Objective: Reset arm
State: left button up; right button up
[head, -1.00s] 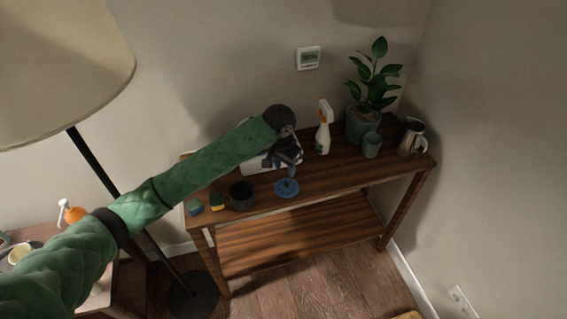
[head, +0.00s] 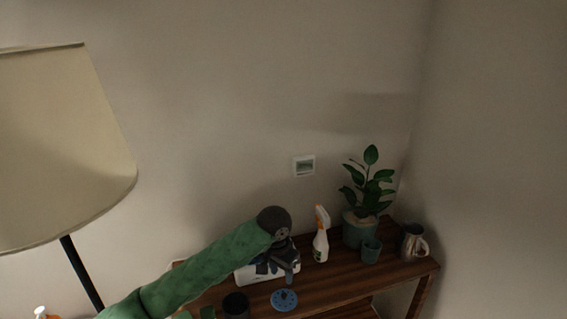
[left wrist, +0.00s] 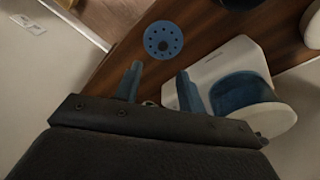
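My left arm comes in from the left, and its gripper (head: 284,268) hangs over the shelf table (head: 335,288). In the left wrist view the two fingers (left wrist: 158,78) stand apart with nothing held between them. A blue disc with holes (head: 284,301) lies on the tabletop just in front of the gripper; it also shows in the left wrist view (left wrist: 163,40). A white object (head: 247,275) sits behind the gripper, partly hidden by it. In the left wrist view a white and blue rounded part (left wrist: 238,93) is beside the right finger. My right gripper is out of view.
A spray bottle (head: 320,240), a potted plant (head: 360,229), a teal cup (head: 371,251) and a metal jug (head: 412,240) stand right of the gripper. A dark cup (head: 236,306) is at the front left. A floor lamp (head: 62,150) stands at the left.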

pick_arm(q)
jog(key=s+a+f+n+t+h, duration=0.1)
jog(key=s+f, duration=0.3)
jog(key=s, duration=0.3)
jog(key=s+f+t+h, duration=0.1)
jog(key=s+f+h, duration=0.1)
jog(key=s+f, duration=0.4)
jog(key=s+a+f+n+y, duration=0.2)
jog(key=s+a, duration=0.8)
jog(key=s, duration=0.1)
jog(key=s+a+f+n+y, duration=0.2)
jog(key=s+a+n, duration=0.1)
jog(key=s+a, duration=0.7)
jog(key=s+d+f, duration=0.1)
jog(key=s+f, duration=0.1)
jog(key=f, duration=1.1)
jog(key=s+d+f+g, duration=0.1)
jog(key=s+f, duration=0.1)
jog(key=f, duration=1.1)
jog(key=s+d+f, duration=0.2)
jog(key=f, duration=1.1)
jog(key=shift+s+g+h, duration=0.2)
jog(key=shift+g+h, duration=0.1)
jog(key=shift+h, duration=0.1)
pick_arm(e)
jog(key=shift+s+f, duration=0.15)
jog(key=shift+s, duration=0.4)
